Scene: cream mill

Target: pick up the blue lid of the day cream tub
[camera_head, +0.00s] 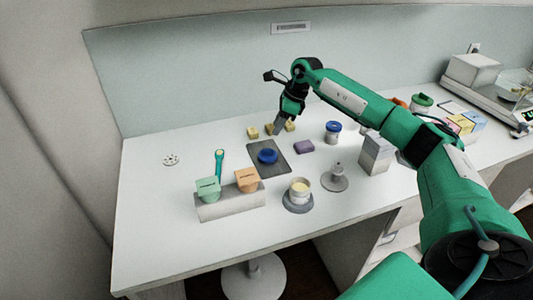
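A round blue lid (268,156) lies on a dark grey mat (262,169) in the middle of the white table. An open tub with pale yellow cream (300,188) stands on a grey round base in front of the mat. A jar with a blue lid on it (333,127) stands further right. My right gripper (279,125) is above the table, behind and a little right of the lid, with its tip pointing down near some yellow blocks. It is apart from the lid. Its fingers are too small to tell open from shut. My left gripper is out of view.
A holder (231,206) with green and orange tubs stands front left. A small stand (335,179) and grey box (376,154) are at right. The table's left part is mostly clear.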

